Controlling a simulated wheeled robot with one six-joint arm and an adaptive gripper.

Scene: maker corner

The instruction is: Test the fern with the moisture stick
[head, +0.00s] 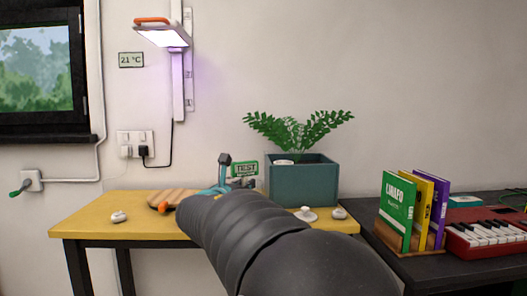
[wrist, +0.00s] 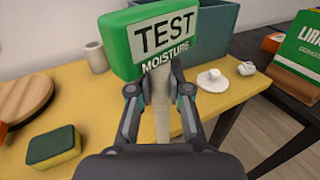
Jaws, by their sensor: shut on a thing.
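The fern (head: 297,131) grows from a square teal planter (head: 302,182) on the yellow table. In the wrist view part of the planter (wrist: 217,38) shows behind the stick, and the fern is out of view. The moisture stick has a green head marked TEST MOISTURE (wrist: 163,38) and a pale shaft. My gripper (wrist: 159,92) is shut on the shaft just below the head. In the head view the stick's green head (head: 245,169) shows just left of the planter, and my arm hides its lower part. The shaft's tip is hidden, and I cannot tell whether it touches anything.
On the yellow table (head: 85,219) are a round wooden board (wrist: 24,98), a green-yellow sponge (wrist: 54,147), a pale cup (wrist: 95,57) and small white pieces (wrist: 212,80). Books (head: 398,210) and a red keyboard (head: 485,236) stand on the dark table at right. A lit lamp (head: 165,37) hangs above.

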